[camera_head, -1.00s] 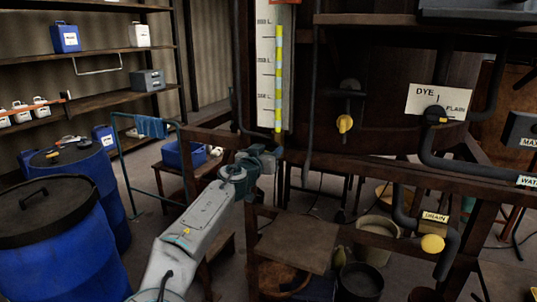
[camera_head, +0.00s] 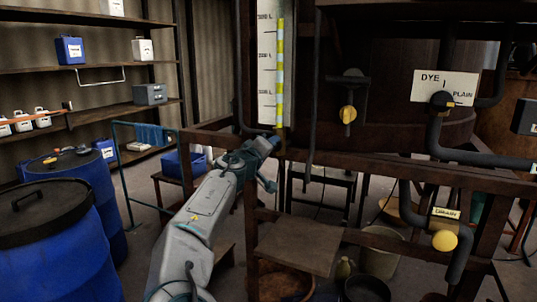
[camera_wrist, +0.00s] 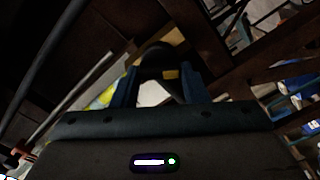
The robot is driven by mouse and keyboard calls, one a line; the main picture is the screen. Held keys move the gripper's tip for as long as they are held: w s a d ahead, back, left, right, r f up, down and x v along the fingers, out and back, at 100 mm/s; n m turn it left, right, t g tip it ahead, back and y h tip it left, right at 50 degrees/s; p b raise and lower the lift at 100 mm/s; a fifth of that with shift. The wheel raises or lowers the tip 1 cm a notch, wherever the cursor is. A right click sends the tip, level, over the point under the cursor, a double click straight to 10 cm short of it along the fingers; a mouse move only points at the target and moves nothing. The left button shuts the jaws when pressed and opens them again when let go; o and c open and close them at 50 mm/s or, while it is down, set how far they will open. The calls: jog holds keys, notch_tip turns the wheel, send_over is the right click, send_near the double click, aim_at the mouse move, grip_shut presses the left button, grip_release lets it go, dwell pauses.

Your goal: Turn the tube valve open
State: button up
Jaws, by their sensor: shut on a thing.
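The sight tube (camera_head: 281,75), with yellow and pale blue bands, runs down a white scale board (camera_head: 266,100) on the vat front. My gripper (camera_head: 276,143) is at the foot of this tube, where the tube valve sits, and hides most of it in the head view. In the wrist view my gripper (camera_wrist: 168,88) has its two blue fingers on either side of a dark part with a small yellow patch, the tube valve (camera_wrist: 171,74). The jaws are shut on it. Its exact handle angle cannot be told.
A wooden beam (camera_head: 390,165) crosses just right of my gripper. Blue barrels (camera_head: 85,190) stand left. A low wooden platform (camera_head: 297,245) is below.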

jog(key=shift+a+f+n+b, duration=0.1)
jog(key=shift+n+b, duration=0.4)
jog(key=shift+n, duration=1.3)
jog(key=shift+a+n+b, duration=0.1)
jog(key=shift+n+b, duration=0.35)
jog(key=shift+n, duration=1.35)
jog(key=o, duration=1)
jog(key=shift+d, duration=0.1)
jog(key=b+v, duration=0.2)
jog(key=v, duration=1.2)
jog(key=shift+w, duration=0.1)
